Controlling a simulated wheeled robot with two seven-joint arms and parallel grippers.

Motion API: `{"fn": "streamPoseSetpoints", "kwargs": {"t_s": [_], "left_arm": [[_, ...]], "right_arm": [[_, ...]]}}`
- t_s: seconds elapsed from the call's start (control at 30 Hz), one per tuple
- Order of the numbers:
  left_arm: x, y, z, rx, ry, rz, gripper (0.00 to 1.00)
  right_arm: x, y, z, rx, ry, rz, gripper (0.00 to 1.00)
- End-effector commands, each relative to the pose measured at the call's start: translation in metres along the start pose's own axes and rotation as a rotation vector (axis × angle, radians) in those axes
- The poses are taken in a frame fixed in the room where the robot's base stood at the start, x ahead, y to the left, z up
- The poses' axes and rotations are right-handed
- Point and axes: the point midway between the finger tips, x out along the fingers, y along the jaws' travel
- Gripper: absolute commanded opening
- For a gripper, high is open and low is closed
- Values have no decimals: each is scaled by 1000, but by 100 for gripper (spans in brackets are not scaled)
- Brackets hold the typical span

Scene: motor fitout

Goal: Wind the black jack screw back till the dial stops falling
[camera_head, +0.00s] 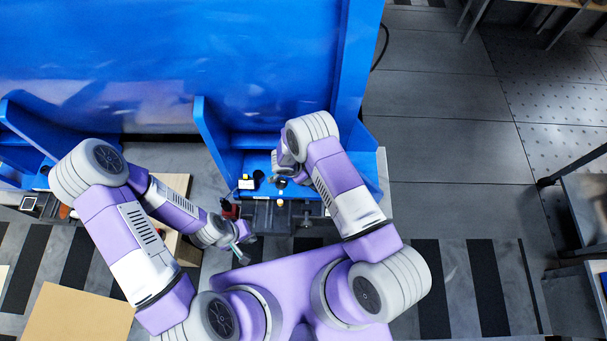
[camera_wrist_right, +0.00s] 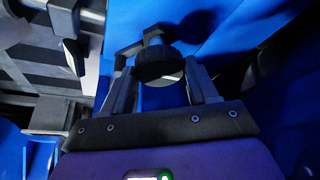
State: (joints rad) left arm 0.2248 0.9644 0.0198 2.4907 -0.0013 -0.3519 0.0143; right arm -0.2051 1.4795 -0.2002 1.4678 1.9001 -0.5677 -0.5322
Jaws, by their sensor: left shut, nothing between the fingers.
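The black jack screw's round knob (camera_wrist_right: 158,66) shows in the right wrist view, on a metal arm in front of a blue panel. My right gripper (camera_wrist_right: 160,78) has its fingers apart, one on each side of the knob, with a gap showing at both sides. In the head view the right hand is mostly hidden by its own arm over the bench. My left gripper (camera_head: 243,254) is shut and empty, low in front of the bench.
A blue bench with upright side walls (camera_head: 212,135) encloses the work spot. Open floor (camera_head: 450,150) lies to the right.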

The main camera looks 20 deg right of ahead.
Motion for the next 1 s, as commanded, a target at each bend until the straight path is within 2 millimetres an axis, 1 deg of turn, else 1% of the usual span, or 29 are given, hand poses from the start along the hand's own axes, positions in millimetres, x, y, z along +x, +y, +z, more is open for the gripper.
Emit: {"fn": "streamPoseSetpoints", "kwargs": {"t_s": [0.03, 0.1, 0.13, 0.37, 0.57, 0.77, 1.0], "left_arm": [[0, 0, 0, 0, 0, 0, 0], [0, 0, 0, 0, 0, 0, 0], [0, 0, 0, 0, 0, 0, 0], [0, 0, 0, 0, 0, 0, 0], [-2, 1, 0, 0, 0, 0, 0], [-4, 2, 0, 0, 0, 0, 0], [-4, 1, 0, 0, 0, 0, 0]], "right_arm": [[0, 0, 0, 0, 0, 0, 41], [0, 0, 0, 0, 0, 1, 30], [0, 0, 0, 0, 0, 1, 28], [0, 0, 0, -20, 0, -8, 28], [-1, 1, 0, -100, 0, -40, 28], [-1, 2, -1, -244, 0, -99, 28], [0, 4, -1, -453, 0, -185, 28]]}}
